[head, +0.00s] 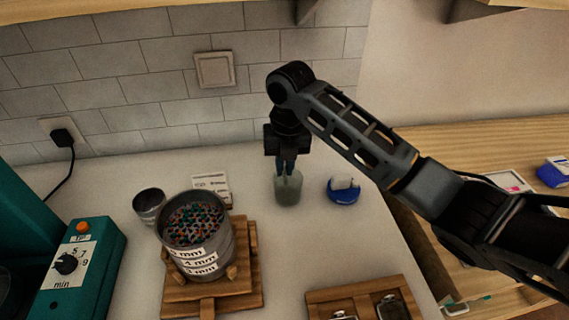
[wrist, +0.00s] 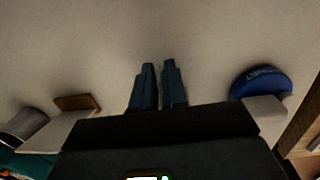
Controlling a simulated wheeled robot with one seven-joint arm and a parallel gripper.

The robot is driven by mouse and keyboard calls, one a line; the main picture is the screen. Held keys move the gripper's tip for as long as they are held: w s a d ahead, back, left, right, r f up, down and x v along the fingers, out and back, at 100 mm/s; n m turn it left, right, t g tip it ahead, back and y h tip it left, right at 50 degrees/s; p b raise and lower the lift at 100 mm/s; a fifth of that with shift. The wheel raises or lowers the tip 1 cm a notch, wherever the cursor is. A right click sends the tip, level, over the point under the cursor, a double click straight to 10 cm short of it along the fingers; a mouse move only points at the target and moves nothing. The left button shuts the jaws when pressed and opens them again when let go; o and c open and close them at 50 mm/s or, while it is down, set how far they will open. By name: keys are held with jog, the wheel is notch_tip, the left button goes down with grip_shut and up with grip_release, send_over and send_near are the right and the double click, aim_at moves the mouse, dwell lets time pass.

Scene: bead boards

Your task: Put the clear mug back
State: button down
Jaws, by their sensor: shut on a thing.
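The clear mug (head: 289,191) is a pale, greenish see-through vessel, upright at the back middle of the white counter in the head view. My gripper (head: 287,170) points down into it from above, its dark fingers close together at the mug's rim. It is shut on the mug, seemingly on its wall. In the wrist view the two fingers of my gripper (wrist: 158,70) are nearly together, and the mug cannot be made out between them. I cannot tell whether the mug's base touches the counter.
A blue round item (head: 343,195) stands just right of the mug. Left are a small card (head: 212,186), a metal cup (head: 149,205) and a bead-filled sieve stack (head: 200,248) on a wooden stand. A wooden tray (head: 345,294) lies in front. The counter between is clear.

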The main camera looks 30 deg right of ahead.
jog(key=c, duration=1.2)
grip_release()
jog(key=shift+f, duration=0.1)
jog(key=shift+o, duration=0.2)
jog(key=shift+s+d+r+b, duration=0.1)
jog(key=shift+r+b, duration=0.15)
jog(key=shift+r, duration=1.7)
jog(key=shift+s+r+b, duration=0.1)
jog(key=shift+r+b, duration=0.1)
jog(key=shift+r, duration=1.75)
